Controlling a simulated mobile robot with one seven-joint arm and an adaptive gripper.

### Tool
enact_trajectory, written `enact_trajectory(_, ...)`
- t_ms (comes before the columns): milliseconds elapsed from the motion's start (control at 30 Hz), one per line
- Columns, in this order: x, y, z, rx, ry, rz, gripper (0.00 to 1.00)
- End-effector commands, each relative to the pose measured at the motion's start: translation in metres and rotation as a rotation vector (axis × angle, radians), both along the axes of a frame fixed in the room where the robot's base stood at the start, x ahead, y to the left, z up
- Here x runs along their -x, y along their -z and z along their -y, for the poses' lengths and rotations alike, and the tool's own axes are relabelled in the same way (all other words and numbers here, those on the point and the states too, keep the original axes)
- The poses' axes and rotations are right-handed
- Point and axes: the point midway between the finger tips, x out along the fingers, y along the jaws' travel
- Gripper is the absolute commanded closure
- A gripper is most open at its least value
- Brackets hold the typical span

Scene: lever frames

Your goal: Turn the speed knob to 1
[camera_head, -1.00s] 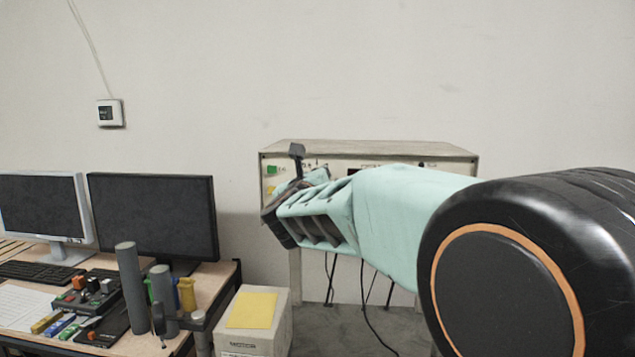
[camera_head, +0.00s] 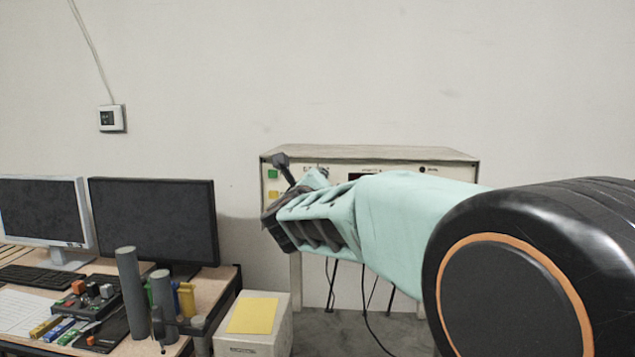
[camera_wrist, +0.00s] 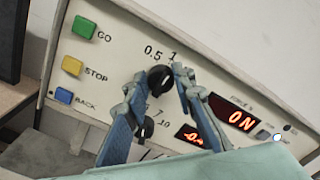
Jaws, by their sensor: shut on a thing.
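The black speed knob (camera_wrist: 158,78) sits on the face of the pale control panel (camera_wrist: 105,75) in the wrist view. The marks 0.5 and 1 are printed above it, and 7 and 10 below. My gripper (camera_wrist: 160,76) has one blue-grey finger on each side of the knob and is shut on it. Which mark the knob points at is not clear. In the head view my gripper is in front of the left part of the panel box (camera_head: 400,153). The knob is hidden there.
Left of the knob are a green GO button (camera_wrist: 83,27), a yellow STOP button (camera_wrist: 72,66) and a blue BACK button (camera_wrist: 63,95). A red display (camera_wrist: 235,115) reads ON. A desk with monitors (camera_head: 155,220) and a white box (camera_head: 280,325) stand left of my arm.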

Motion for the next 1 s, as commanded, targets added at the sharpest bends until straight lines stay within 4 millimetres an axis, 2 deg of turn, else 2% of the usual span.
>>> enact_trajectory(167,0.000,-0.002,0.000,-0.001,0.000,0.003,1.00)
enact_trajectory(200,0.000,-0.002,0.000,-0.001,0.000,0.003,0.72)
enact_trajectory(333,0.000,-0.001,0.000,-0.001,-0.001,0.002,0.59)
enact_trajectory(667,0.004,-0.001,0.000,-0.002,-0.001,0.002,0.59)
enact_trajectory(767,0.014,-0.001,-0.001,-0.002,-0.002,0.001,0.59)
enact_trajectory(1000,0.053,-0.002,-0.002,-0.002,-0.002,0.004,0.59)
